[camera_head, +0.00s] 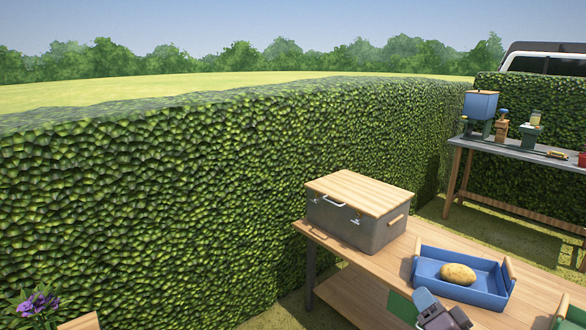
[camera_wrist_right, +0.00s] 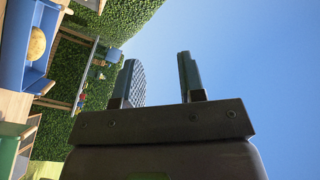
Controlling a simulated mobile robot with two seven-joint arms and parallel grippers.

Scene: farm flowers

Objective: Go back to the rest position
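My right gripper (camera_head: 428,302) shows at the bottom of the head view, in front of the blue tray and above the near part of the wooden table (camera_head: 395,262). In the right wrist view its two fingers (camera_wrist_right: 160,82) stand apart with only sky and hedge between them, so it is open and empty. My left gripper is not in either view.
A blue tray (camera_head: 428,268) holding a potato (camera_head: 458,274) sits on the table, beside a grey box with a wooden lid (camera_head: 360,190). A long hedge (camera_head: 180,200) runs along the left and behind. A second table (camera_head: 520,152) with several items stands at the back right.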

